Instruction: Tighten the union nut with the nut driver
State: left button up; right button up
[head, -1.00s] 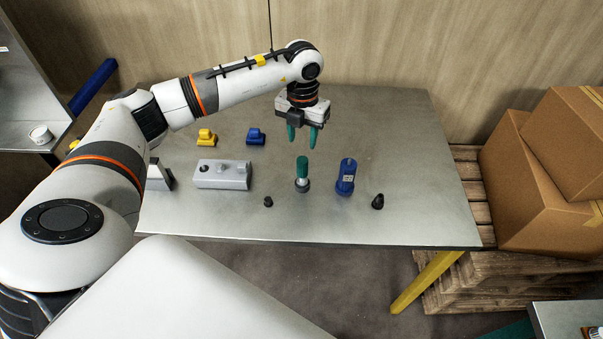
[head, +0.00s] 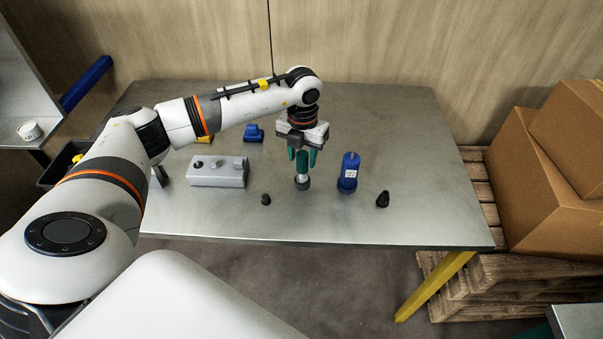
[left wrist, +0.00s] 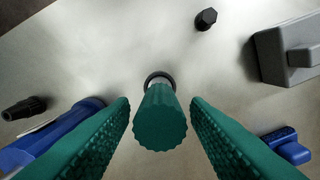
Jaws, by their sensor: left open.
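The nut driver (head: 302,165), with a green ridged handle and a dark lower end, stands upright on the table. My left gripper (head: 302,155) is open above it, its two green fingers on either side of the handle top. In the left wrist view the driver's handle (left wrist: 160,122) lies between the open fingers, with a gap on both sides. A small black hex-shaped piece (head: 266,199) stands left of the driver and also shows in the left wrist view (left wrist: 206,18). I cannot tell whether it is the union nut. My right gripper is not in view.
A grey block (head: 220,175) lies left of the driver. A small blue part (head: 253,133) is behind. Cardboard boxes (head: 545,190) stand right of the table (head: 420,220). The table's front strip is clear.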

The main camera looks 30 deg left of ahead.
pick_arm(q)
jog(key=shift+c, duration=0.4)
jog(key=c, duration=0.7)
jog(key=shift+r+p, duration=1.7)
jog(key=shift+r, duration=0.8)
jog(key=shift+c, duration=0.2)
jog(key=shift+f, duration=0.1)
